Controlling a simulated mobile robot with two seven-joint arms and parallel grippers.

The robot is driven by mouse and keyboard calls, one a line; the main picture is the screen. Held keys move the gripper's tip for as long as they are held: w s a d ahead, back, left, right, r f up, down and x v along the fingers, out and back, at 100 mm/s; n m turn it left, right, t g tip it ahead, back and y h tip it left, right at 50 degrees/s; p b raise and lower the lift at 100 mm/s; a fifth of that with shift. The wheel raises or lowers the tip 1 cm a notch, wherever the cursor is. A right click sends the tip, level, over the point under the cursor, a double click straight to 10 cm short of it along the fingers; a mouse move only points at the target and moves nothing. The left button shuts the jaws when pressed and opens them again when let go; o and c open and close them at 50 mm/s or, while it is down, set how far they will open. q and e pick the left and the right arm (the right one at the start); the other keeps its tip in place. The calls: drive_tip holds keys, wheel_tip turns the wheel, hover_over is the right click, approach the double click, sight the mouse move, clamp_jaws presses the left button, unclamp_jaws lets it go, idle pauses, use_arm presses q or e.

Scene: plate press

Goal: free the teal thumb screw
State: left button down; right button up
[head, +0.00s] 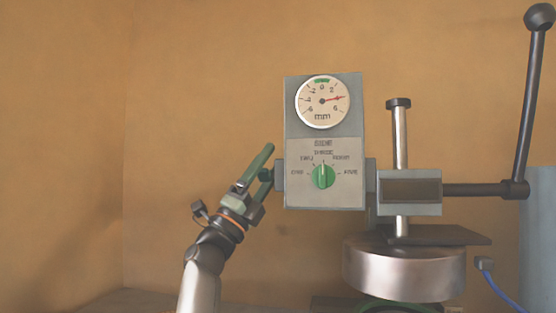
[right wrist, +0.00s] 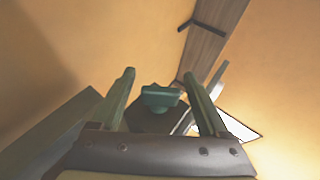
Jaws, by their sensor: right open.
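The teal thumb screw (right wrist: 160,97) shows in the right wrist view between the two green fingers of my right gripper (right wrist: 160,76), with a visible gap on each side. In the head view a dark teal piece (head: 265,175), which looks like the same screw, sits at the left side of the grey gauge box (head: 297,145), partly hidden by the fingers. My right gripper (head: 266,163) is open there, its fingers slanting up to the right on either side of the screw. I cannot tell whether a finger touches it. My left gripper is not in view.
The box has a round mm dial (head: 321,103) and a green selector knob (head: 323,176). Right of it stand a press column (head: 401,150), a round metal block (head: 404,271) and a long lever (head: 528,110). A blue cable (head: 493,282) lies low right. Left is free room.

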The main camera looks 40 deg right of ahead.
drive_tip(key=shift+d+r, duration=0.3)
drive_tip(key=shift+r, duration=0.1)
clamp_jaws()
idle(0.5)
